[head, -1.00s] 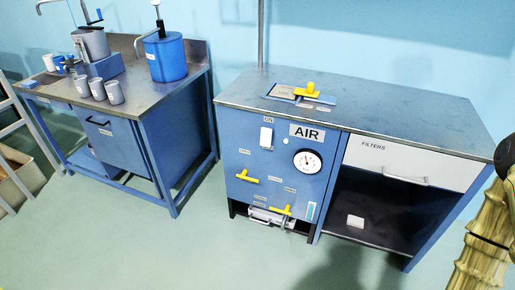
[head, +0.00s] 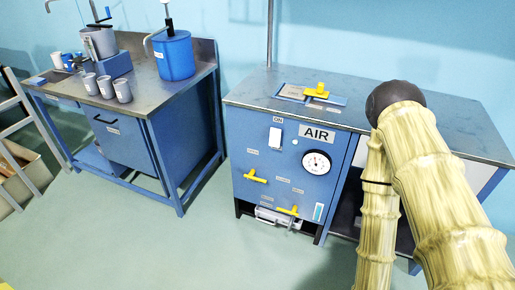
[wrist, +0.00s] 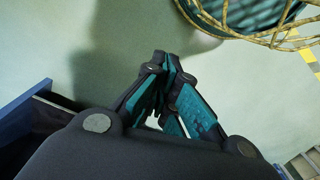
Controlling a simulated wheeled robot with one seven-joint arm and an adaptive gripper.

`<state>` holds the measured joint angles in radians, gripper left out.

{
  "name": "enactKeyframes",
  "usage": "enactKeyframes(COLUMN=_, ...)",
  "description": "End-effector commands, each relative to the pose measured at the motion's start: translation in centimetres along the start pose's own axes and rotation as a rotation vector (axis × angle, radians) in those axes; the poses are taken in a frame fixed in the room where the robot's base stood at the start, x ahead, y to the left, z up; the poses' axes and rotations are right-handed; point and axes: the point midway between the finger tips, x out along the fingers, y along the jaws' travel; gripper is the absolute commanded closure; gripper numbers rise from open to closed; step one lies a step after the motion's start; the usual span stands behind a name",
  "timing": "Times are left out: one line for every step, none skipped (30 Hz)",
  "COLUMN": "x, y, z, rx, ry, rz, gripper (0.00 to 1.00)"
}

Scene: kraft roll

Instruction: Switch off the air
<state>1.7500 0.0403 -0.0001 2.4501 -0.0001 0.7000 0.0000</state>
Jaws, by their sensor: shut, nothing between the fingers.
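The blue air cabinet (head: 240,213) stands right of centre in the head view. Its front carries the AIR label (head: 317,134), a white rocker switch (head: 276,138) under an ON label, and a round gauge (head: 317,162). A yellow lever (head: 256,176) sits at the left of the panel and another yellow lever (head: 288,210) lower down. A third yellow handle (head: 319,90) is on the cabinet top. My gripper (wrist: 172,62) is in the wrist view, shut and empty above the floor, apart from the panel. The head view does not show it.
A blue bench (head: 150,75) with a blue pot (head: 173,55) and several grey cups (head: 105,87) stands at the left. Open floor (head: 95,235) lies in front.

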Motion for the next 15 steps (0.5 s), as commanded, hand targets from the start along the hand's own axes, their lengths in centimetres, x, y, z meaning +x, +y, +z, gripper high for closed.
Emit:
enactKeyframes(x=0.0, y=0.0, z=0.0, rx=0.0, ry=0.0, rz=0.0, gripper=1.0)
enactKeyframes(x=0.0, y=0.0, z=0.0, rx=0.0, ry=0.0, rz=0.0, gripper=1.0)
enactKeyframes(x=0.0, y=0.0, z=0.0, rx=0.0, ry=0.0, rz=0.0, gripper=1.0)
enactKeyframes(x=0.0, y=0.0, z=0.0, rx=0.0, ry=0.0, rz=0.0, gripper=1.0)
enactKeyframes(x=0.0, y=0.0, z=0.0, rx=-0.001, ry=0.0, rz=0.0, gripper=1.0)
enactKeyframes(x=0.2, y=0.0, z=-0.2, rx=-0.006, ry=0.005, rz=-0.001, gripper=1.0)
enactKeyframes(x=0.3, y=-0.1, z=-0.6, rx=-0.014, ry=0.012, rz=-0.002, gripper=1.0)
enactKeyframes(x=0.6, y=-0.2, z=-1.1, rx=-0.025, ry=0.023, rz=-0.004, gripper=1.0)
enactKeyframes(x=0.9, y=-0.4, z=-2.1, rx=-0.046, ry=0.043, rz=-0.008, gripper=1.0)
enactKeyframes(x=1.3, y=-0.6, z=-3.1, rx=-0.07, ry=0.063, rz=-0.011, gripper=1.0)
enactKeyframes(x=1.8, y=-0.8, z=-4.3, rx=-0.096, ry=0.088, rz=-0.014, gripper=1.0)
enactKeyframes(x=2.3, y=-1.2, z=-6.2, rx=-0.143, ry=0.13, rz=-0.019, gripper=1.0)
enactKeyframes(x=2.7, y=-1.6, z=-7.8, rx=-0.183, ry=0.164, rz=-0.023, gripper=1.0)
enactKeyframes(x=3.0, y=-2.1, z=-9.7, rx=-0.227, ry=0.203, rz=-0.024, gripper=1.0)
enactKeyframes(x=3.4, y=-2.8, z=-12.3, rx=-0.293, ry=0.259, rz=-0.025, gripper=1.0)
